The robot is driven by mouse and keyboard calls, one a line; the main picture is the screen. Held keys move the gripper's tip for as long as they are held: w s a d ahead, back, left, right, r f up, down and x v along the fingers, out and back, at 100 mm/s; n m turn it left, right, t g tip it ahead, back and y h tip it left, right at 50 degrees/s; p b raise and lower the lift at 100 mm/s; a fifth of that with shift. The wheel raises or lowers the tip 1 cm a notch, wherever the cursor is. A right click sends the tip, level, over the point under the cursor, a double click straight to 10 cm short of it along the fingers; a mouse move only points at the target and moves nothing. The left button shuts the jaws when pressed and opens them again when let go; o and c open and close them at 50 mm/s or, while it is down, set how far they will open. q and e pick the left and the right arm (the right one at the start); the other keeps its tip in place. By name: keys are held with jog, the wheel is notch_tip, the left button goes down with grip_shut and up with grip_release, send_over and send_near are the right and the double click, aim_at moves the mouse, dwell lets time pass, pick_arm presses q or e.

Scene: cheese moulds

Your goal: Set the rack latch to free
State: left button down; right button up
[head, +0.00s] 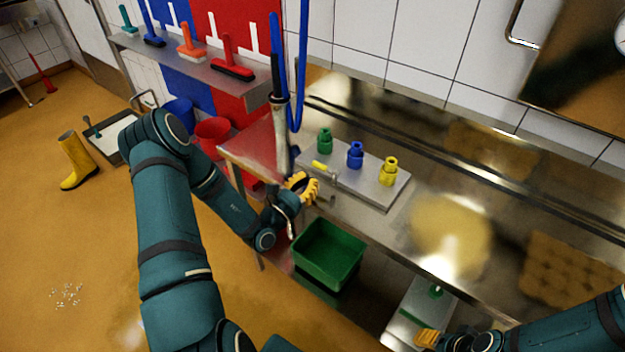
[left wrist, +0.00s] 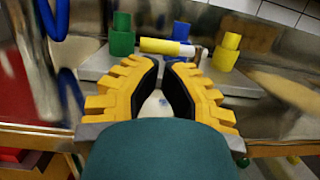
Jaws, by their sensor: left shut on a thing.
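The rack latch (head: 322,166) is a small lever with a yellow grip on the left part of the steel rack plate (head: 372,190). In the left wrist view the latch (left wrist: 167,47) lies roughly level across the fingertips. My left gripper (head: 309,186) is at the rack's front left, its yellow fingers (left wrist: 163,68) drawn together at the latch's grip. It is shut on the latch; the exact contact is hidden. My right gripper (head: 427,338) shows only partly at the bottom, and its opening cannot be made out.
Green (head: 324,140), blue (head: 355,155) and yellow (head: 389,171) fittings stand on the plate. A blue hose (head: 302,70) hangs behind my left gripper. A green crate (head: 328,252) is below the bench edge. The steel bench (head: 440,220) is clear right of the plate.

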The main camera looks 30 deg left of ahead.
pick_arm(q)
jog(key=d+v, duration=0.1)
jog(key=v, duration=0.9)
jog(key=shift+s+f, duration=0.25)
jog(key=shift+s, duration=0.15)
jog(key=s+d+f+m+g+h, duration=0.1)
jog(key=s+d+m+g+h, duration=0.2)
jog(key=d+m+g+h, duration=0.5)
jog(key=s+d+f+m+g+h, duration=0.1)
jog(key=s+d+m+g+h, duration=0.3)
jog(key=d, duration=0.8)
jog(key=s+d+f+m+g+y, duration=0.4)
jog(key=s+f+m+g+y, duration=0.15)
jog(key=s+m+g, duration=0.45)
jog(key=w+f+m+t+y, duration=0.2)
jog(key=w+m+y, duration=0.3)
jog(key=w+m, duration=0.4)
jog(key=shift+d+m+t, duration=0.35)
jog(key=shift+m+t, duration=0.55)
